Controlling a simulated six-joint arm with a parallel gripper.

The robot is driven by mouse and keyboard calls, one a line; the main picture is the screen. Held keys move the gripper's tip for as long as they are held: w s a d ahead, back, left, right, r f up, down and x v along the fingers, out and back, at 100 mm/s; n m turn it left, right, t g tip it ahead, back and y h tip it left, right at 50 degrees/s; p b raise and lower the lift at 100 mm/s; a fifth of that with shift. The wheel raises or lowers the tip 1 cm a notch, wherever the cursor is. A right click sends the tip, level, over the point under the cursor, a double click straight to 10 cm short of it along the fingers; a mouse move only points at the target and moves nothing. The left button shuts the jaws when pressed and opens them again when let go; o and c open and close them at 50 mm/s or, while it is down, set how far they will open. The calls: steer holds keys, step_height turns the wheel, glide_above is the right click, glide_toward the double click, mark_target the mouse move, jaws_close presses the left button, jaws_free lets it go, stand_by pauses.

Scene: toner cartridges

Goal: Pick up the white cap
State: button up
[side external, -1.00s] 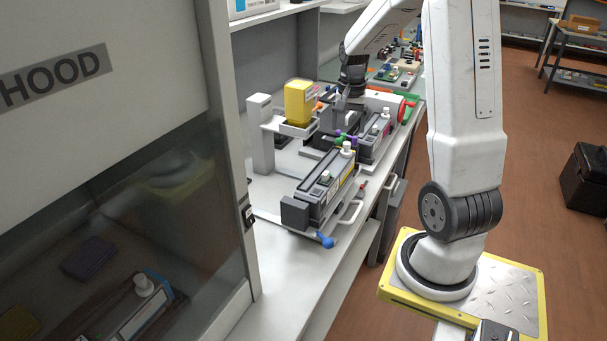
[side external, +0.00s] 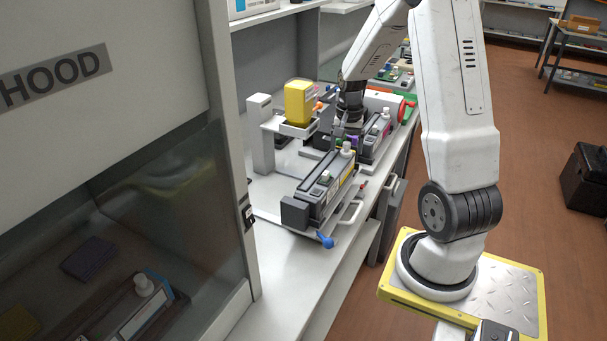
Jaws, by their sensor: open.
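A small white cap (side external: 347,147) stands upright at the far end of the near toner cartridge (side external: 322,198). A second pale cap-like knob (side external: 325,177) sits nearer along the same cartridge. My gripper (side external: 343,132) is open, pointing down just above and behind the far white cap. The fingertips are small and dark here, and I cannot tell whether they touch the cap. A second cartridge (side external: 377,140) lies behind to the right, with a pale cap (side external: 386,114) on it.
A blue-ended lever (side external: 325,240) and a handle (side external: 351,213) project at the front of the cartridge holder. The white bench (side external: 290,285) in front is clear. The hood (side external: 100,130) stands at the left.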

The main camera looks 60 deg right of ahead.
stand_by(0.4)
jaws_close()
steer(key=shift+r, duration=0.1)
steer(key=shift+r, duration=0.7)
steer(key=s+a+r, duration=0.8)
steer(key=s+r, duration=0.3)
steer(key=shift+a+r, duration=0.2)
stand_by(0.6)
